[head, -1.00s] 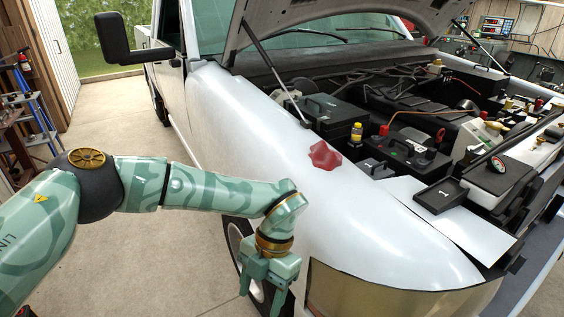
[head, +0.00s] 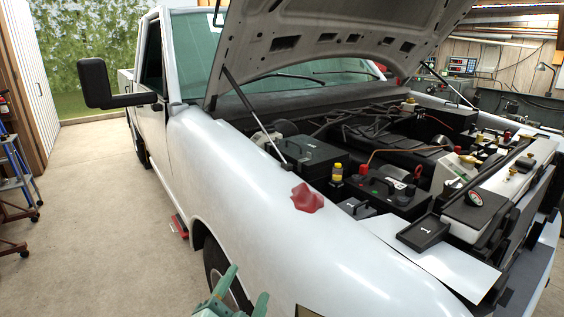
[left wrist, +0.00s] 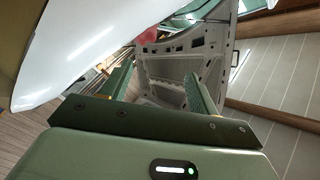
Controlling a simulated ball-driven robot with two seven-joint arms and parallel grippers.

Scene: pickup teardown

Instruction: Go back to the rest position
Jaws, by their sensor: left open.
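My left gripper (head: 243,303) shows at the bottom edge of the head view, in front of the white fender by the front wheel. Its two green fingers are apart with nothing between them. In the left wrist view the gripper (left wrist: 158,88) is also open and empty, with the raised hood (left wrist: 185,60) beyond the fingers. The rest of the left arm lies outside the head view. My right gripper is in neither view.
The white pickup (head: 240,170) fills the middle, its hood (head: 330,40) propped up over the engine bay. A red cloth-like piece (head: 307,198) lies on the fender. A black tray marked 1 (head: 423,232) sits at the front. Open floor (head: 95,200) lies to the left.

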